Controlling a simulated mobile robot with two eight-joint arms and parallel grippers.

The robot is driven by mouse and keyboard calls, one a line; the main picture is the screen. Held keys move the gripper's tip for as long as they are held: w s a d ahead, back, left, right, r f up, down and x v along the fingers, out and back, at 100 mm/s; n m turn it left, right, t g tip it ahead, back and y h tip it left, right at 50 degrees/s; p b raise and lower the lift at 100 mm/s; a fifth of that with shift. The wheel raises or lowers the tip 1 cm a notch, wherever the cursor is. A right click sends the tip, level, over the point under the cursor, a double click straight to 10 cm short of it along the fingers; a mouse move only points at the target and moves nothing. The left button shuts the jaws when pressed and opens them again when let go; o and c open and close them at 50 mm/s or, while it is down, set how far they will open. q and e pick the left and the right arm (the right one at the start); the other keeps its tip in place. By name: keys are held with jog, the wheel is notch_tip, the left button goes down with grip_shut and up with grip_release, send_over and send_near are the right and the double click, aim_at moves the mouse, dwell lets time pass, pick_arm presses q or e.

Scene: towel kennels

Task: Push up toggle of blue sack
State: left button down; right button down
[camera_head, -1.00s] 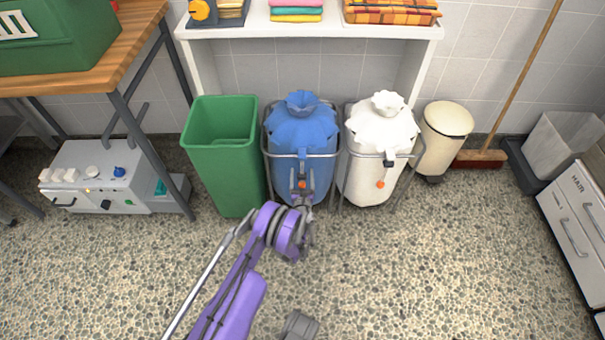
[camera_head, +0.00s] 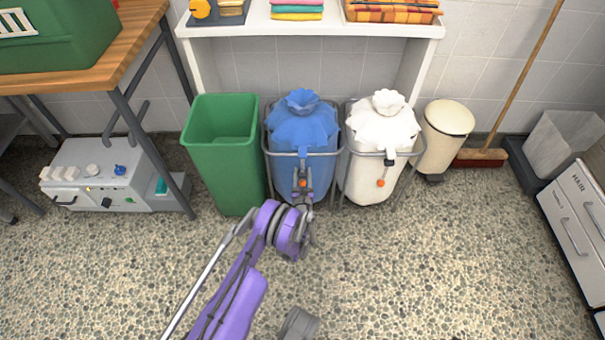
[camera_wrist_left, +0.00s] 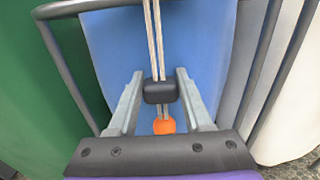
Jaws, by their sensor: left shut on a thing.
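The blue sack (camera_head: 303,130) hangs in a grey metal frame, its gathered top bunched above the rim. Its cord runs down the front through a black toggle (camera_wrist_left: 160,91), with an orange bead (camera_wrist_left: 164,126) below the toggle. My left gripper (camera_head: 304,190) reaches the front of the blue sack from below. In the left wrist view its two fingers (camera_wrist_left: 158,92) stand either side of the black toggle, shut on it. In the head view the gripper partly hides the toggle. My right gripper is not in view.
A green bin (camera_head: 224,150) stands close on the left. A white sack (camera_head: 380,140) in a similar frame stands close on the right, with a cream bin (camera_head: 446,130) beyond it. A white shelf (camera_head: 330,32) is above. The speckled floor in front is clear.

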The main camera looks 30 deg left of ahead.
aim_at(303, 173)
pick_arm(q)
jog(key=shift+r, duration=0.1)
dwell(0.7)
notch_tip(303, 173, up, 8)
jog(key=p, duration=0.2)
jog(key=shift+r+p, duration=0.15)
jog(key=shift+p, duration=0.2)
jog(key=shift+c, duration=1.6)
grip_release()
jog(key=shift+d, duration=0.1)
